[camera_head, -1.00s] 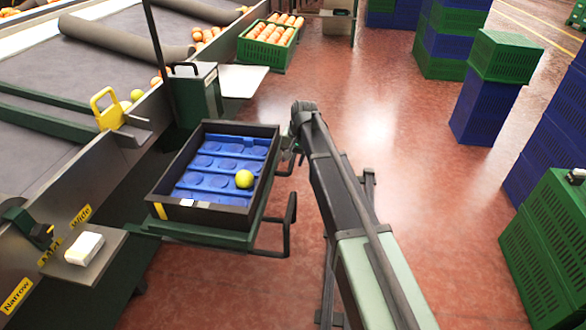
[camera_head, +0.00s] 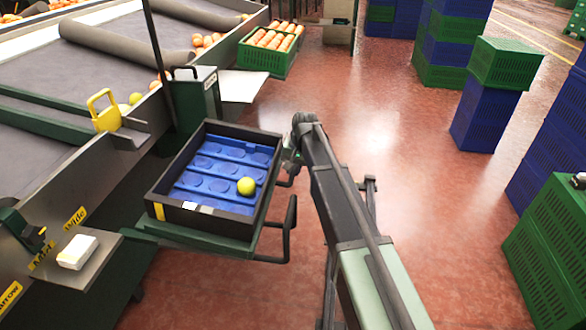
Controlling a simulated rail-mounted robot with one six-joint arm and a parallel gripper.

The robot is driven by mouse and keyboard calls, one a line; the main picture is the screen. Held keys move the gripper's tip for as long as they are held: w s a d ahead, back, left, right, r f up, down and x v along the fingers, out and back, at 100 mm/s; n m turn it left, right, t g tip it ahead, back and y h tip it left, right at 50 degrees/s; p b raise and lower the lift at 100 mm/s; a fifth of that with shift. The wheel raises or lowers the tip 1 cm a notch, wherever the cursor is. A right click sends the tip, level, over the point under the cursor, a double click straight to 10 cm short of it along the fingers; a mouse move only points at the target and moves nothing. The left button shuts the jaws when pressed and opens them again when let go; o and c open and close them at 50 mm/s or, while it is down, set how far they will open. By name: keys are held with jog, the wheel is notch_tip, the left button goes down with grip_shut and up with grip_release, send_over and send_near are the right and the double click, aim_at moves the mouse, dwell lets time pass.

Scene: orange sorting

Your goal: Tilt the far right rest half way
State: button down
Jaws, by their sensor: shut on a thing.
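A dark tray (camera_head: 158,200) with a blue moulded insert (camera_head: 208,180) and one yellow-green fruit (camera_head: 246,186) sits on a green stand (camera_head: 225,240) at left of centre. Two dark bent bars stick out on the stand's right side. The near right rest (camera_head: 291,222) stands upright in plain view. Only a little of the far right rest (camera_head: 287,182) shows beside the tray's right wall. My gripper (camera_head: 291,160) is at this far right rest and shut on it. The arm's end partly hides the fingers and the grip.
A sorting line with a yellow handle (camera_head: 104,108) runs along the left. A small shelf (camera_head: 100,270) holds a white box (camera_head: 77,252). A green crate of oranges (camera_head: 262,60) stands behind. Crate stacks (camera_head: 485,110) line the right. The red floor (camera_head: 400,150) between is clear.

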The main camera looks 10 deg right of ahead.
jog(key=shift+d, duration=0.1)
jog(key=c, duration=1.1)
grip_release()
jog(key=shift+r, duration=0.1)
jog(key=shift+o, duration=0.2)
notch_tip(320, 180, up, 11)
jog(key=d+p, duration=0.2)
jog(key=p, duration=0.9)
jog(key=shift+s, duration=0.3)
jog(key=shift+f, duration=0.2)
